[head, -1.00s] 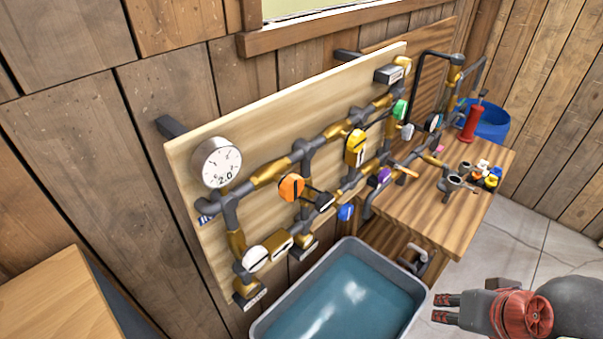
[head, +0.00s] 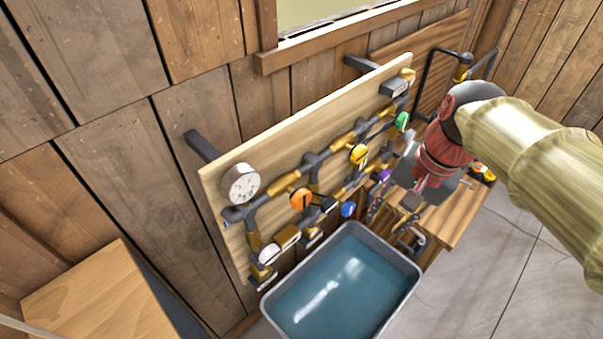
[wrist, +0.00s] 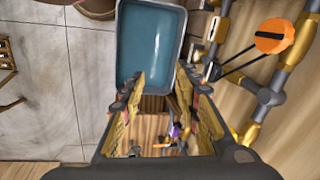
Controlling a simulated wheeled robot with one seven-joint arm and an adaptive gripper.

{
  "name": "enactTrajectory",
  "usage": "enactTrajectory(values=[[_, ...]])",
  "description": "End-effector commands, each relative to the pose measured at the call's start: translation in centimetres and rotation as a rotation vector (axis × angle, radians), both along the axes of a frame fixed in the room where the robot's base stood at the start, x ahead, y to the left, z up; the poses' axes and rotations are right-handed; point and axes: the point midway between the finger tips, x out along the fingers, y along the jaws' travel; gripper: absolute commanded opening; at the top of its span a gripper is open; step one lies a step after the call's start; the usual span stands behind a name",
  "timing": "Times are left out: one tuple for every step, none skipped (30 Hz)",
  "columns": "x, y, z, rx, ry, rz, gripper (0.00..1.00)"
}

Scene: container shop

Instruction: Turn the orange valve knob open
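The orange valve knob (head: 301,199) sits on the pipework of the upright wooden board, right of the round gauge (head: 241,184). In the wrist view the orange knob (wrist: 273,36) is at the upper right, with a dark bar across its face. My gripper (head: 389,214) is in front of the board, to the right of the orange knob and apart from it. In the wrist view my gripper (wrist: 159,82) has its two fingers spread with nothing held between them. The orange knob lies outside the fingers, to their right.
A grey tub of water (head: 413,290) stands below the board. Yellow (head: 358,153), green (head: 402,121), blue (head: 348,209), purple (head: 384,175) and white (head: 268,254) knobs share the pipework. A wooden bench (head: 455,222) is at the right, partly behind my arm.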

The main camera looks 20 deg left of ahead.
Motion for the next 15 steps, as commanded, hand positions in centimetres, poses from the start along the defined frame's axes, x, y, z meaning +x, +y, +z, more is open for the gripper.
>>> enactTrajectory(values=[[0.6,1.3,1.6,0.004,0.035,-0.006,0.32],[0.9,2.1,2.0,0.006,0.055,-0.015,0.32],[1.2,3.1,2.5,0.009,0.083,-0.025,0.32],[1.4,3.9,2.9,0.010,0.104,-0.034,0.32],[1.7,4.6,3.3,0.011,0.123,-0.041,0.32],[2.0,5.7,3.8,0.011,0.151,-0.051,0.32],[2.1,6.5,4.2,0.012,0.171,-0.059,0.32],[2.3,7.3,4.4,0.011,0.193,-0.068,0.32],[2.5,8.3,4.9,0.009,0.220,-0.077,0.32],[2.7,9.1,5.2,0.007,0.239,-0.084,0.32],[2.8,9.9,5.5,0.004,0.260,-0.093,0.32],[2.9,11.0,5.8,0.001,0.286,-0.101,0.32],[3.0,11.7,6.0,-0.003,0.305,-0.110,0.32],[3.0,12.4,6.2,-0.007,0.323,-0.116,0.32],[3.0,13.3,6.4,-0.011,0.345,-0.124,0.32]])
